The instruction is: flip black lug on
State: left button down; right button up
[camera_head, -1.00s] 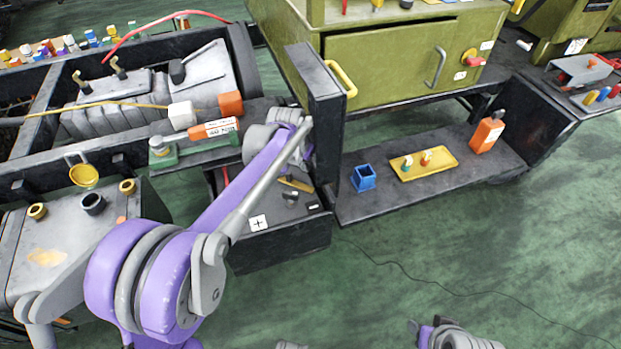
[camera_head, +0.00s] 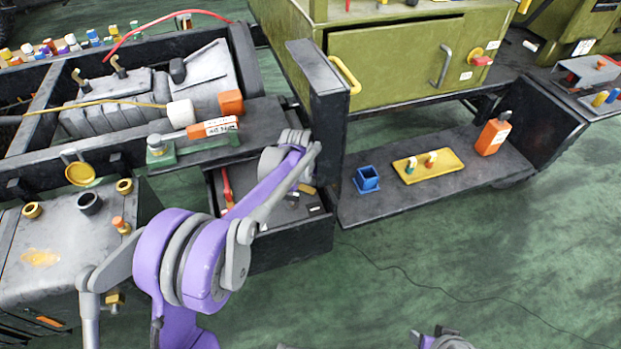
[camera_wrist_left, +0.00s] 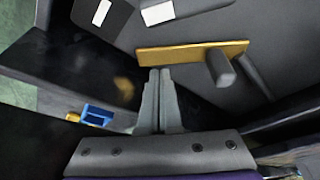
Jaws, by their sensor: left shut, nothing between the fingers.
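The black lug (camera_wrist_left: 218,68) is a short dark peg standing up from a flat brass bar (camera_wrist_left: 190,54), toward the bar's right end in the left wrist view. The bar lies in a dark open box, whose front (camera_head: 290,248) shows in the head view. My left gripper (camera_wrist_left: 160,73) is shut and empty. Its tips are at the bar's near edge, left of the lug and apart from it; I cannot tell whether they touch the bar. In the head view my left wrist and forearm cover much of the box, and the fingertips are hidden.
A dark upright panel (camera_head: 326,120) stands close right of my left wrist. A shelf beyond holds a blue square cup (camera_head: 367,179), a yellow tray (camera_head: 450,163) and an orange bottle (camera_head: 493,136). A red handle (camera_head: 227,186) stands at the box's left side.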

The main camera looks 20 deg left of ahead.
aim_at(306, 196)
pick_arm(q)
jog(key=shift+s+m, duration=0.55)
jog(key=shift+m, duration=0.05)
pick_arm(e)
jog(key=shift+r, duration=0.15)
pick_arm(q)
jog(key=shift+s+a+m+h+p, duration=0.15)
jog(key=shift+s+m+h+p, duration=0.25)
jog(key=shift+s+m, duration=0.4)
jog(key=shift+s+a, duration=0.25)
jog(key=shift+s, duration=0.25)
jog(key=shift+s+a, duration=0.2)
jog(key=shift+s, duration=0.3)
pick_arm(e)
jog(key=shift+s+r, duration=0.1)
jog(key=shift+r, duration=0.45)
